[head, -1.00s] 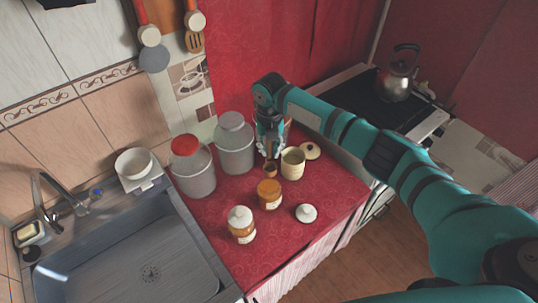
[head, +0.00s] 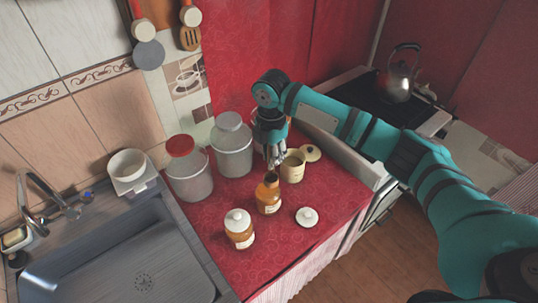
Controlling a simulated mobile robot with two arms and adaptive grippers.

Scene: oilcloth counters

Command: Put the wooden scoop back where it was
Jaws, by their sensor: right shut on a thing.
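My right gripper (head: 274,160) points down over the red oilcloth counter and is shut on the wooden scoop (head: 271,178). Only the scoop's small brown lower end shows clearly; the fingers hide much of the rest. The scoop overlaps the mouth of an open amber jar (head: 268,198) with a pale label. I cannot tell whether it is inside the mouth or just above it. An open cream canister (head: 292,168) stands just right of the gripper. My left gripper is not in view.
A white lid (head: 307,217) and a cream lid (head: 311,153) lie on the counter. A white-lidded amber jar (head: 239,230), a red-lidded canister (head: 189,175) and a grey-lidded canister (head: 232,150) stand left. The sink (head: 135,262) and stove (head: 365,97) flank the counter.

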